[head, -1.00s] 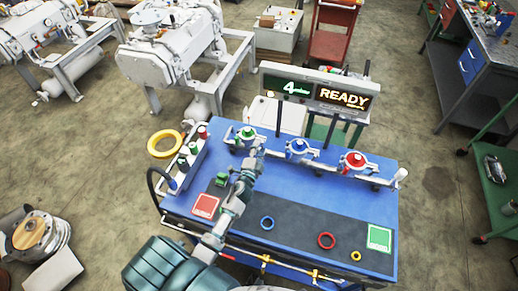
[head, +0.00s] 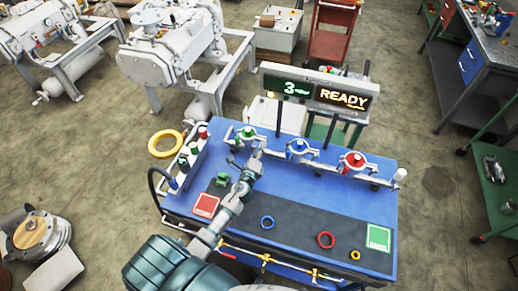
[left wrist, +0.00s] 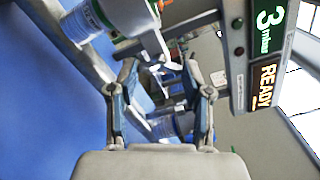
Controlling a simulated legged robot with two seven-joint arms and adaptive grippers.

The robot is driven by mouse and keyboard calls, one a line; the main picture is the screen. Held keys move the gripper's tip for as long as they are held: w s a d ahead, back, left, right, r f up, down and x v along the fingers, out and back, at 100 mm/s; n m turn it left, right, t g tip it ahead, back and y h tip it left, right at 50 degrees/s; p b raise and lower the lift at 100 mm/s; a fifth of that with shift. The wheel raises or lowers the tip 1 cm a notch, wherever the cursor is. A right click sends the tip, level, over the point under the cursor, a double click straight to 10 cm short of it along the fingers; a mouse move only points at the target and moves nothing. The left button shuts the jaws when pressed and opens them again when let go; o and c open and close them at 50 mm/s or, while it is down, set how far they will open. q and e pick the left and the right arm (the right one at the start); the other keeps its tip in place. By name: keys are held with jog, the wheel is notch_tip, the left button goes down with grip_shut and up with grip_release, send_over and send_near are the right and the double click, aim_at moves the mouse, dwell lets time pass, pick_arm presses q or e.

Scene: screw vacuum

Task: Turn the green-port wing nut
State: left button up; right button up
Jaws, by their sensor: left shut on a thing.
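The green port (head: 246,134) stands at the left end of the pipe row on the blue bench, and its body with a green ring shows at the upper left of the left wrist view (left wrist: 84,22). My left gripper (head: 257,152) is at the near right side of this port. In the left wrist view my left gripper (left wrist: 165,68) has its two fingertips close in on a small metal wing nut (left wrist: 163,67) beside the port. The fingers partly hide the nut, so its exact angle is unclear. My right gripper is in neither view.
A blue port (head: 297,148) and a red port (head: 353,160) follow to the right along the pipe. The display (head: 318,88) behind reads 3 and READY. Blue (head: 267,222) and red (head: 326,240) rings lie on the dark strip. A green block (head: 222,180) lies left of my arm.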

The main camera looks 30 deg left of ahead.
pick_arm(q)
jog(key=shift+s+d+f+m, duration=0.15)
jog(key=shift+d+f+m, duration=0.05)
jog(key=shift+f+m, duration=0.3)
jog(key=o, duration=0.9)
jog(key=shift+c, duration=0.2)
jog(key=shift+r, duration=0.1)
jog(key=shift+w+r, duration=0.2)
jog(key=v, duration=1.2)
jog(key=shift+f, duration=0.15)
jog(key=shift+a, duration=0.1)
